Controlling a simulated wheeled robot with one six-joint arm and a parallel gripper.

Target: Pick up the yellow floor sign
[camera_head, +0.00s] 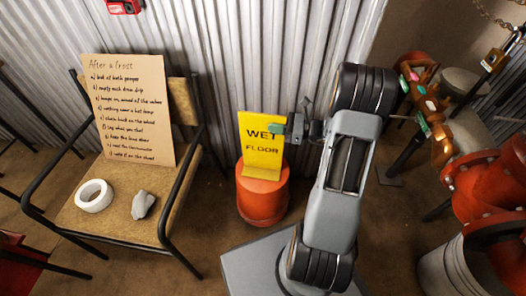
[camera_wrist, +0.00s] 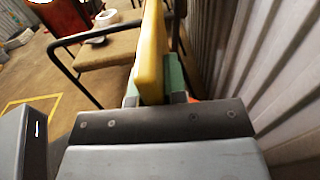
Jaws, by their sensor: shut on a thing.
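The yellow floor sign (camera_head: 263,148), lettered "WET FLOOR", is upright in the head view, at the top of a red-orange drum (camera_head: 262,195). I cannot tell whether its lower edge still touches the drum. My gripper (camera_head: 280,127) meets the sign's right edge, near its upper part. In the wrist view the sign (camera_wrist: 152,50) shows edge-on as a yellow slab between the green finger pads of my gripper (camera_wrist: 153,88). The gripper is shut on it.
A chair (camera_head: 120,205) at left holds a handwritten card (camera_head: 130,110), a white tape roll (camera_head: 94,195) and a grey lump (camera_head: 143,205). A corrugated metal wall (camera_head: 225,60) stands close behind the sign. Red pipework (camera_head: 485,185) fills the right.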

